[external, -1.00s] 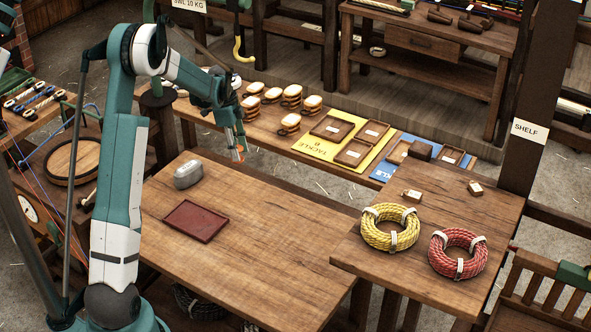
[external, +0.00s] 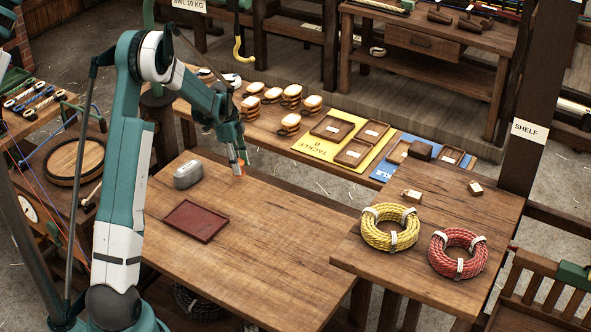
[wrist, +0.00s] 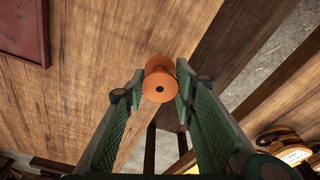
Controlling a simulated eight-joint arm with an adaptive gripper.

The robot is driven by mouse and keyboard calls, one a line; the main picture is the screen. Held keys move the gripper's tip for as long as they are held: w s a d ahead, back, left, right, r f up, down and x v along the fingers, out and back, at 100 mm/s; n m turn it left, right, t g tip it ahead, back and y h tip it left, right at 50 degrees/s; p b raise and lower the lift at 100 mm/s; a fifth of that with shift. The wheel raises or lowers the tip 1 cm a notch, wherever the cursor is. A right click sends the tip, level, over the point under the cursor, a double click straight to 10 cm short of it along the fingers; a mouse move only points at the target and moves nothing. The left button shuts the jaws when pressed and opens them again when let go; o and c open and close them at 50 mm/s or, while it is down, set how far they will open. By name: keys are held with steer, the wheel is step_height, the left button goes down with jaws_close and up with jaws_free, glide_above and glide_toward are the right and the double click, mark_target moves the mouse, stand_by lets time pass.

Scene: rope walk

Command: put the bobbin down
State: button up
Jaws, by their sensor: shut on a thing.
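An orange bobbin (wrist: 159,80) is gripped between the two green fingers of my gripper (wrist: 158,92) in the wrist view. Its round end with a dark centre hole faces the camera. In the external view my gripper (external: 239,168) is over the far edge of the near wooden table (external: 270,235), to the right of the grey case. Only a bit of orange shows at the fingertips there. I cannot tell whether the bobbin touches the tabletop.
A grey rounded case (external: 187,174) and a dark red tray (external: 196,221) stand on the table's left part. Yellow rope (external: 390,227) and red rope (external: 458,253) coils lie on the right table. The near table's middle and right are clear.

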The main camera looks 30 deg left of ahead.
steer(key=shift+f+b, duration=0.3)
steer(key=shift+f, duration=1.55)
steer(key=shift+f, duration=0.25)
steer(key=o, duration=0.8)
steer(key=shift+r, duration=0.1)
steer(key=shift+r, duration=0.15)
steer(key=r, duration=0.4)
steer(key=a+r+p, duration=0.1)
steer(key=r, duration=0.7)
steer(key=shift+s+a+p, duration=0.3)
steer(key=shift+s+a, duration=0.05)
steer(key=shift+s, duration=0.05)
steer(key=shift+f, duration=0.1)
